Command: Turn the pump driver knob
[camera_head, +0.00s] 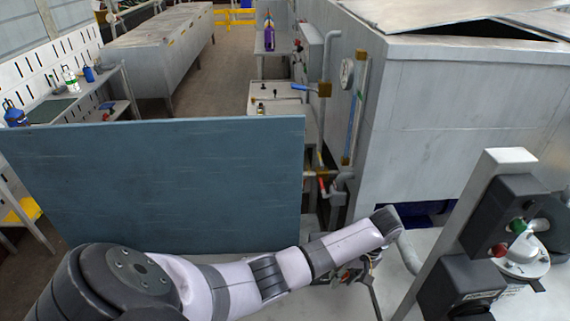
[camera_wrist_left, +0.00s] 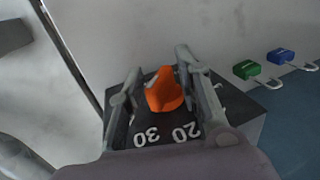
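The pump driver knob (camera_wrist_left: 165,93) is orange and sits on top of a dark box (camera_wrist_left: 163,134) marked with white 20 and 30 in the left wrist view. My left gripper (camera_wrist_left: 158,70) is open, with one finger on each side of the knob. A gap shows between the knob and the left finger; the right finger is close to it, and I cannot tell whether it touches. In the head view my left gripper (camera_head: 352,273) is low in the middle, partly hidden by my wrist, and the knob cannot be made out. My right gripper is not in view.
A grey post with a control box (camera_head: 505,215) stands at the right. A blue-grey panel (camera_head: 160,185) stands behind my left arm. A large grey tank (camera_head: 455,120) is behind.

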